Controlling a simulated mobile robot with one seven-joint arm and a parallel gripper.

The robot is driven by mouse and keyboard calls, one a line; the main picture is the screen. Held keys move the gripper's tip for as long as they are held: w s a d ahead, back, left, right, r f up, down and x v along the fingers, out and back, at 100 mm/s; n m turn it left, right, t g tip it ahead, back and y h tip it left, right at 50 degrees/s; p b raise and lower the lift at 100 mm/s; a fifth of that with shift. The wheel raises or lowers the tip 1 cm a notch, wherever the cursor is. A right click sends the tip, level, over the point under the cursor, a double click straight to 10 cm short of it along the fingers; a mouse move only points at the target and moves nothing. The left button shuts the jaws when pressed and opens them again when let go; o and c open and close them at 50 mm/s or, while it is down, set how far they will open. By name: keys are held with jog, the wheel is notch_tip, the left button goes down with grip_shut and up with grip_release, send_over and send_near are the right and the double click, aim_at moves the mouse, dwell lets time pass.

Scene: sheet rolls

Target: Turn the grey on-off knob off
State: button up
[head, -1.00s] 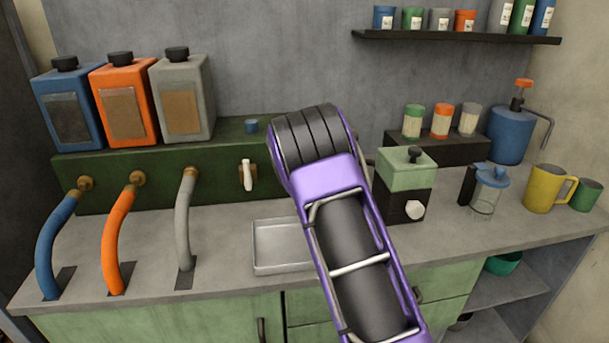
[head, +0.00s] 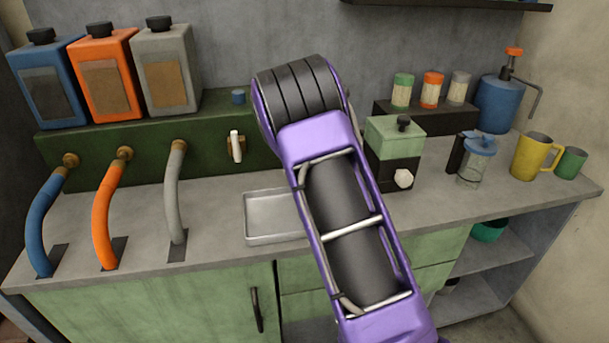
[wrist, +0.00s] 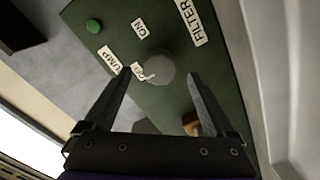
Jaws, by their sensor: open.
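In the wrist view, the round grey knob (wrist: 160,68) sits on the dark green panel (wrist: 212,92). A white mark on its lower left side points towards a label that looks like OFF (wrist: 138,70), partly covered by the left finger. The ON label (wrist: 140,27) is above it. My gripper (wrist: 160,75) is open, with one fingertip on each side of the knob in the picture. I cannot tell whether either finger touches it. In the head view my arm hides the knob and gripper.
The head view shows a white-handled valve (head: 236,147), a metal tray (head: 272,217), blue, orange and grey hoses, and a green-and-black box (head: 393,140) right of my arm.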

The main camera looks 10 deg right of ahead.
jog(key=s, duration=1.3)
